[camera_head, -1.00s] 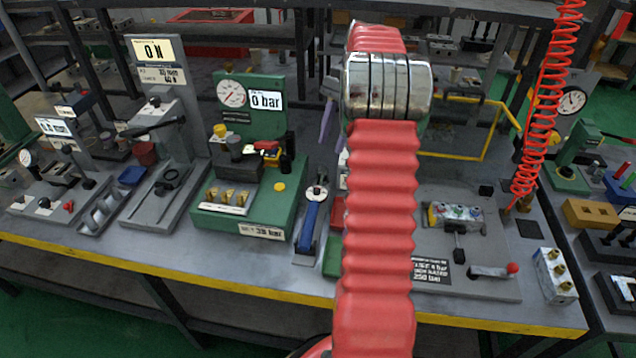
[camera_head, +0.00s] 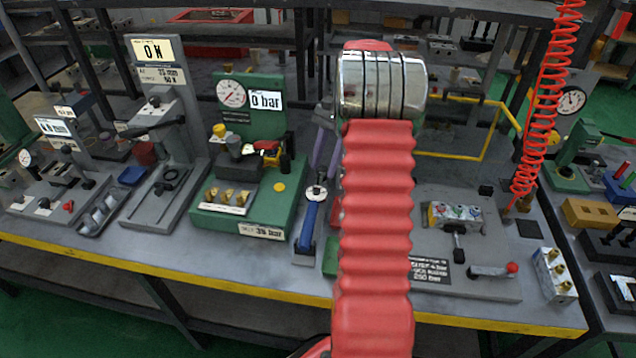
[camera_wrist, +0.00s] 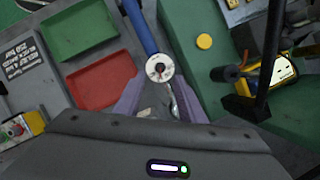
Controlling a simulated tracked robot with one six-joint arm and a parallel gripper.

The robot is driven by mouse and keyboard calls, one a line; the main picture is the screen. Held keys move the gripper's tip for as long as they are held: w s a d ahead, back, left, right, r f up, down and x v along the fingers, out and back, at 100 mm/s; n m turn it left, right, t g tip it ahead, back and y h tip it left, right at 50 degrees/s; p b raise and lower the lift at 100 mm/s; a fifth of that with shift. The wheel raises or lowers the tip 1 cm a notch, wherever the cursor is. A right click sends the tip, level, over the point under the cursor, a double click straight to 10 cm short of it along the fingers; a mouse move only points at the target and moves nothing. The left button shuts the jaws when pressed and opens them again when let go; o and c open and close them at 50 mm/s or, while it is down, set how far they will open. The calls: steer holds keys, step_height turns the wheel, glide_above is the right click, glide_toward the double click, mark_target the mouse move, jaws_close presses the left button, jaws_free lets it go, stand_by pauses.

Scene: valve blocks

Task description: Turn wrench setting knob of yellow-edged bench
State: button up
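The torque wrench (camera_head: 310,220) has a blue handle and lies on the yellow-edged bench (camera_head: 150,268), between the green test stand and my arm. Its setting knob (camera_head: 316,192) is a round white dial; in the wrist view the knob (camera_wrist: 160,68) shows a small red mark at its middle. My gripper (camera_wrist: 158,88) has purple fingers spread apart, one to each side of the wrench head just below the dial, with nothing held. I cannot tell whether either finger touches the wrench.
The green stand (camera_head: 278,215), with a gauge and a "0 bar" display, is close left of the wrench. A red coiled hose (camera_head: 540,110) hangs at the right.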

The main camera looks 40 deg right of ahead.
mark_target(317, 189)
steer(key=shift+x, duration=3.15)
steer(key=shift+c, duration=0.2)
